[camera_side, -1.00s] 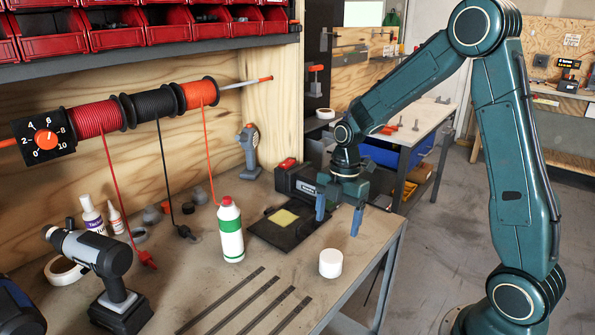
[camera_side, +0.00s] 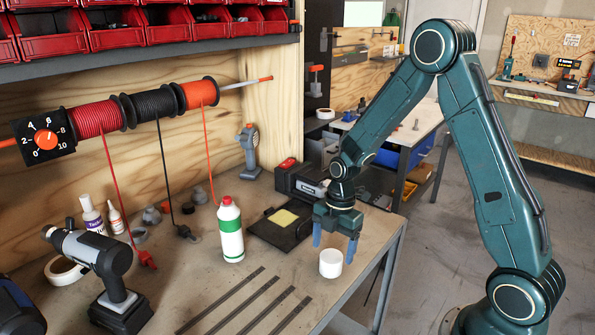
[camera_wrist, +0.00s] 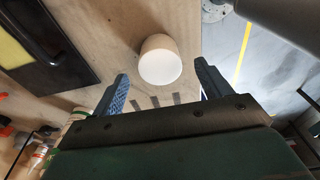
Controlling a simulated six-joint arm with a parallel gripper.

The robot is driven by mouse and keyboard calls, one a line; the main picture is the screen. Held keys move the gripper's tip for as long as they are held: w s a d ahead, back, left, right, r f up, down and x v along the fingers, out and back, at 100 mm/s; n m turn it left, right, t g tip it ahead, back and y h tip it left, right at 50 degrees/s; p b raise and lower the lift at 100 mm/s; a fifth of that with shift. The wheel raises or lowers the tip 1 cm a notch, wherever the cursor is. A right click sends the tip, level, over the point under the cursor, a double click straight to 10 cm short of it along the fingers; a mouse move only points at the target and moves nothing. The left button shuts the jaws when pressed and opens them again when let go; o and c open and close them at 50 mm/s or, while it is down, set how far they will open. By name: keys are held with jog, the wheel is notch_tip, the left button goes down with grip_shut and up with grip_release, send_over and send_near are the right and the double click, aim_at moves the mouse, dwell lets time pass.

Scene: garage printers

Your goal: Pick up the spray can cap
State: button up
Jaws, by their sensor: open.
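The spray can cap (camera_side: 331,264) is a plain white cylinder standing on the workbench near its right edge. My gripper (camera_side: 333,252) is open and empty, with its blue fingers pointing down close to the cap. I see no contact.
A white and green bottle (camera_side: 230,232) stands left of the cap. A black plate with a yellow square (camera_side: 284,218) lies behind it. Dark strips (camera_side: 265,298) lie on the bench in front. A cordless drill (camera_side: 95,260) stands at left. The bench around the cap is clear.

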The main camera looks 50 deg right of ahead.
aim_at(332, 256)
jog(key=shift+a+f, duration=0.15)
jog(key=shift+f, duration=0.85)
jog(key=shift+a+f, duration=0.1)
jog(key=shift+f, duration=0.85)
jog(key=c, duration=1.1)
